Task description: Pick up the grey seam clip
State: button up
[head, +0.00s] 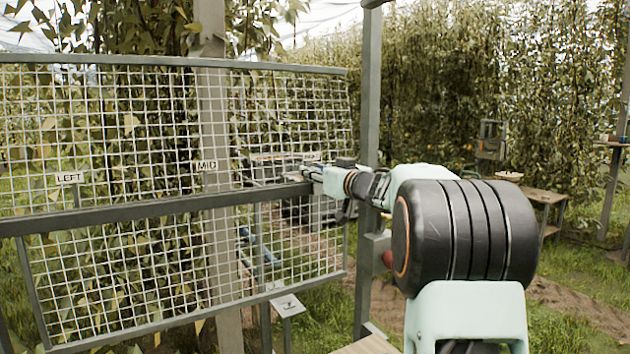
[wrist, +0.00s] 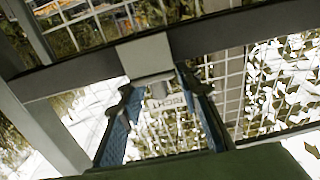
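A pale grey block, which looks like the grey seam clip (wrist: 146,52), sits on the dark crossbar of the mesh frame in the wrist view. My gripper (wrist: 154,82) has its two blue-padded fingers apart, with the tips at either side of the block's near end. I cannot tell whether they touch it. In the head view my gripper (head: 308,172) is at the right end of the crossbar, and the clip cannot be made out clearly there.
The crossbar (head: 130,210) runs across the wire mesh panel (head: 110,125). Signs LEFT (head: 69,177) and MID (head: 207,166) stand along it. A grey upright post (head: 370,90) stands close to my arm. A wooden bench (head: 545,195) is farther right.

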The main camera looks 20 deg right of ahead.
grip_shut()
